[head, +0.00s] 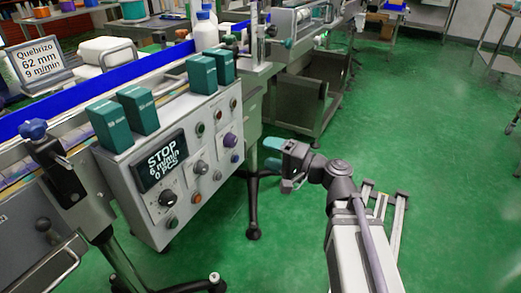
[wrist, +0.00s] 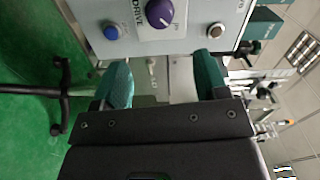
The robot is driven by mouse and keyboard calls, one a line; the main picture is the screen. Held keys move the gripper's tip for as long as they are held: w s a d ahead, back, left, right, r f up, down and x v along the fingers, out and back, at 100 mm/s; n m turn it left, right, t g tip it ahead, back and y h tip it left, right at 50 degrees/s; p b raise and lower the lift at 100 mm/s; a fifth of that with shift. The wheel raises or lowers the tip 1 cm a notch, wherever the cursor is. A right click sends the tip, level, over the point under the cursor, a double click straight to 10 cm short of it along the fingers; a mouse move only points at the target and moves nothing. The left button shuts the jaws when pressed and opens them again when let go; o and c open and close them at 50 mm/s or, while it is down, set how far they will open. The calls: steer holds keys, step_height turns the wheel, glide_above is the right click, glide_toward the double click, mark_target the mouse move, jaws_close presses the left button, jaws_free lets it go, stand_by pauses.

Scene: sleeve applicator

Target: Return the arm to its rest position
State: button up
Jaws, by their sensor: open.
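My gripper (head: 283,164) is at the end of my arm, in the middle of the head view. It hangs over the green floor, to the right of the machine's control box (head: 150,195) and apart from it. In the wrist view my gripper (wrist: 165,85) shows two green fingers spread apart with nothing between them.
The display (head: 162,160) reads STOP, 6 m/min, 0 pcs. Several teal boxes (head: 137,108) stand on the control box. A sign (head: 38,66) reads Quebrizo 62 mm, 9 m/min. A black-footed stand leg (head: 253,205) is left of my gripper. Green floor (head: 440,150) is clear at right.

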stand_by(0.3)
steer(key=s+d+f+n+g+h, duration=0.1)
steer(key=s+f+n+g+h, duration=0.4)
steer(key=f, duration=0.6)
steer(key=s+d+f+g+h+p, duration=0.2)
steer(key=s+d+f+g+h, duration=0.25)
steer(key=d+h, duration=0.5)
step_height(320, 180, up, 38)
steer(key=a+p, duration=0.1)
steer(key=p, duration=3.6)
steer(key=shift+s+a+n+p, duration=0.3)
steer(key=shift+s+a, duration=0.05)
steer(key=shift+a, duration=0.05)
steer(key=shift+h, duration=0.25)
steer(key=shift+c, duration=0.4)
